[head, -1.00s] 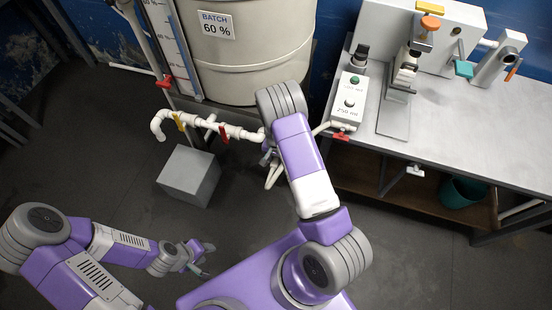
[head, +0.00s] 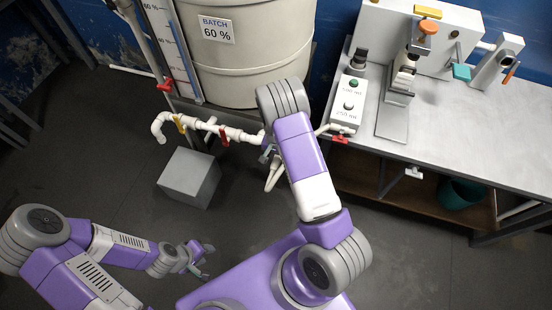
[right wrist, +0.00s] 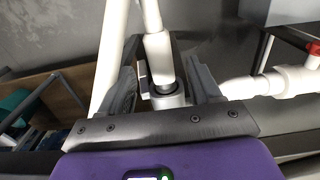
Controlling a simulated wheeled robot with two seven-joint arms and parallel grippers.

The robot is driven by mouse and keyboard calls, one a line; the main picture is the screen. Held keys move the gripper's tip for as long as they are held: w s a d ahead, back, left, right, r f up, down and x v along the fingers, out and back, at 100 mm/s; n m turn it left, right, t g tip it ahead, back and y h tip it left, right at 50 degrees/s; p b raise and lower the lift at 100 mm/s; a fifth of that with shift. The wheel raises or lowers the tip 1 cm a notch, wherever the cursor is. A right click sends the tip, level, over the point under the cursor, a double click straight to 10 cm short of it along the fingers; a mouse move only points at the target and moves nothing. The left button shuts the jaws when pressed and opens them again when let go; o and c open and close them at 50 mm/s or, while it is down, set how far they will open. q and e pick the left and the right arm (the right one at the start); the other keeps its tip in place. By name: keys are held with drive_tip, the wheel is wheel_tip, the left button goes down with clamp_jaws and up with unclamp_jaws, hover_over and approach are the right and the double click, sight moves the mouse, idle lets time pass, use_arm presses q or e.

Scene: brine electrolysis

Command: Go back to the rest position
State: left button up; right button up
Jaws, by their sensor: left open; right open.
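My left gripper (head: 206,262) is open and empty, low over the floor to the left of my purple base. My right arm reaches up to the white pipework (head: 238,132) in front of the tank. My right gripper (head: 268,154) is mostly hidden by its own arm in the head view. In the right wrist view, my right gripper (right wrist: 162,88) is open. Its two grey fingers stand on either side of a white pipe fitting (right wrist: 160,62), with visible gaps. I cannot tell whether either finger touches it.
A cream tank (head: 250,65) marked "BATCH 60 %" stands behind the pipework. A grey box (head: 188,178) sits on the floor to the left. A bench (head: 462,135) on the right carries a button box (head: 348,103) and valve fixtures. The floor between box and left arm is clear.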

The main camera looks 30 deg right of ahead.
drive_tip(key=shift+r+p, duration=0.4)
drive_tip(key=shift+r, duration=1.6)
